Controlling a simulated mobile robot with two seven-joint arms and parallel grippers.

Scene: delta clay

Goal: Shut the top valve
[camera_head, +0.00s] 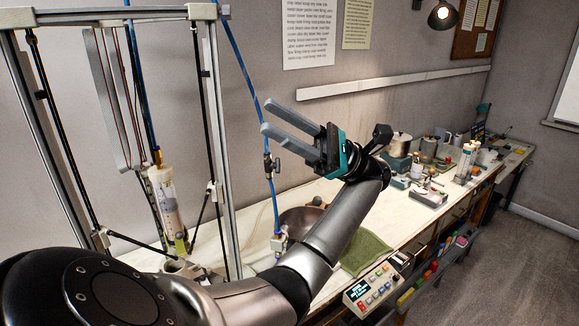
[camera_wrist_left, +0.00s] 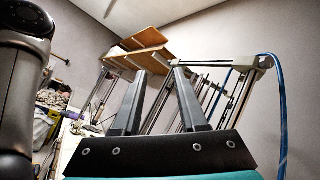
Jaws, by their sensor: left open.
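The top valve (camera_head: 271,165) is a small dark fitting with a short handle on the blue tube (camera_head: 243,70), which hangs beside the metal frame. Lower on the same line is another fitting (camera_head: 278,241) with a pale body and blue part, near the bench. My left gripper (camera_head: 267,116) is open and empty, fingers pointing left, above and right of the top valve and apart from it. In the left wrist view its two fingers (camera_wrist_left: 160,72) are spread with nothing between them. That view shows the blue tube (camera_wrist_left: 281,115) at right; I cannot make out the valve there. My right gripper is not in view.
A metal frame (camera_head: 217,140) with a clear cylinder (camera_head: 165,200) stands at left. On the bench are a brown bowl (camera_head: 300,220), a green cloth (camera_head: 366,250), a control box (camera_head: 373,288) and several items at the far right.

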